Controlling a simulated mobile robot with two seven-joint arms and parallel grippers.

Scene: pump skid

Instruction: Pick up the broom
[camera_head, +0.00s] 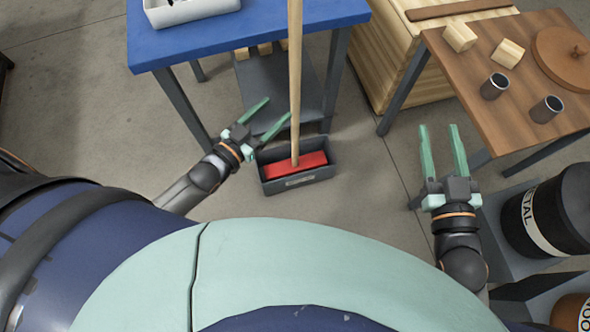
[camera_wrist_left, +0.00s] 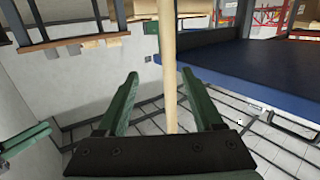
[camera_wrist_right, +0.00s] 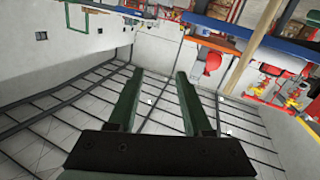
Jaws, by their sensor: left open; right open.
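The broom (camera_head: 295,90) has a long pale wooden handle and a red head (camera_head: 297,163). It stands upright with its head in a grey bin (camera_head: 299,184) on the floor. My left gripper (camera_head: 277,108) is open and empty just left of the handle, its fingers pointing towards it. In the left wrist view the handle (camera_wrist_left: 169,60) appears in the gap between the open fingers (camera_wrist_left: 160,75); whether it is within their reach I cannot tell. My right gripper (camera_head: 439,127) is open and empty, well right of the broom. A pale pole crosses the right wrist view (camera_wrist_right: 253,48).
A blue-topped table (camera_head: 240,35) with a white tray (camera_head: 190,12) stands behind the bin. At right, a brown table (camera_head: 520,75) carries wooden blocks and dark cups, near my right gripper.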

